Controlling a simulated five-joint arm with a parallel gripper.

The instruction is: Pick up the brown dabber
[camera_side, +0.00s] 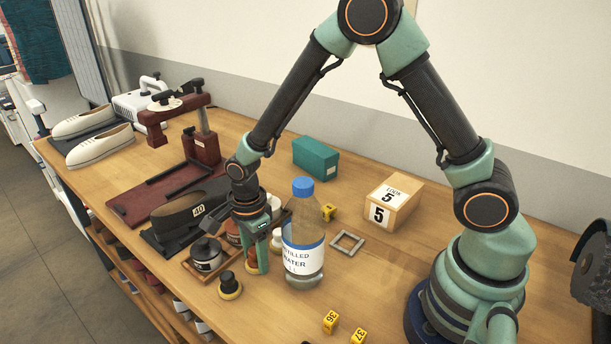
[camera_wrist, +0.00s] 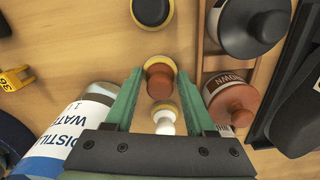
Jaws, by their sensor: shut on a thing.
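The brown dabber (camera_wrist: 160,80), a brown knob on a pale yellow pad, sits between the fingertips of my gripper (camera_wrist: 160,76) in the wrist view. The green fingers are shut on it, one on each side. In the side view my gripper (camera_side: 257,262) points down at the bench beside the water bottle, and its finger hides most of the brown dabber. I cannot tell whether the dabber touches the bench. A black dabber (camera_side: 230,286) stands in front of it, and a white dabber (camera_wrist: 164,118) stands on its other side.
The distilled water bottle (camera_side: 303,250) stands close to the right of my gripper. A tray with a black jar (camera_side: 206,254) and a brown jar (camera_wrist: 231,104) lies on the other side. Yellow number tags (camera_side: 331,322) and a grey frame (camera_side: 347,242) lie right.

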